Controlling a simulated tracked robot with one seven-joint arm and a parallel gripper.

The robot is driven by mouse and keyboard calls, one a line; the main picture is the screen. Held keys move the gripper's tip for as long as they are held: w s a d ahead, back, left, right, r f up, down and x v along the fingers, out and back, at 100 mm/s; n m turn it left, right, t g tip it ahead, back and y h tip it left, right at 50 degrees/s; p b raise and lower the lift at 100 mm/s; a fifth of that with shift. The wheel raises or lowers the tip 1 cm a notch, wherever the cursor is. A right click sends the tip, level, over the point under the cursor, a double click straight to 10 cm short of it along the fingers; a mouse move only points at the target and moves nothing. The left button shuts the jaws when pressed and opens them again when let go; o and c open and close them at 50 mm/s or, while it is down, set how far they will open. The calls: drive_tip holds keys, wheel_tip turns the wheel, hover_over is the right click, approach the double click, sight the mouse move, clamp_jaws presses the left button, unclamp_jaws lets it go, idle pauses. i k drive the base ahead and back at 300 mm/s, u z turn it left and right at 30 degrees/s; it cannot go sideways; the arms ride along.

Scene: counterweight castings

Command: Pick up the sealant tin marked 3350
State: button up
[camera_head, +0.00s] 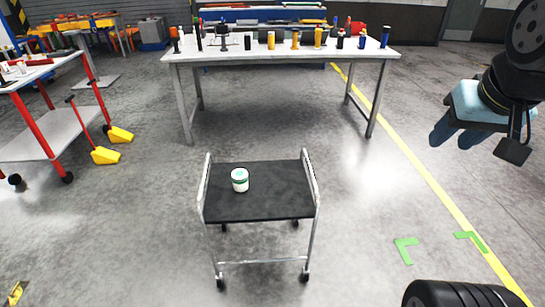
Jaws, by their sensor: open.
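A small white tin (240,180) with a green band stands upright on the black top of a small cart (270,206), left of the middle of that top. Its marking is too small to read. My gripper (452,138) hangs at the upper right, with two blue fingers apart and nothing between them. It is well to the right of the cart and away from the tin.
A white workbench (280,50) behind the cart holds several bottles and cylinders. A red-framed trolley (40,130) stands at the left, with yellow pieces (106,156) beside it. Green corner marks and a yellow line are on the floor at right. The cart top around the tin is clear.

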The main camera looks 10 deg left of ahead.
sight(240, 175)
drive_tip(key=z, duration=0.05)
drive_tip(key=i, duration=1.15)
drive_tip(key=u, duration=0.25)
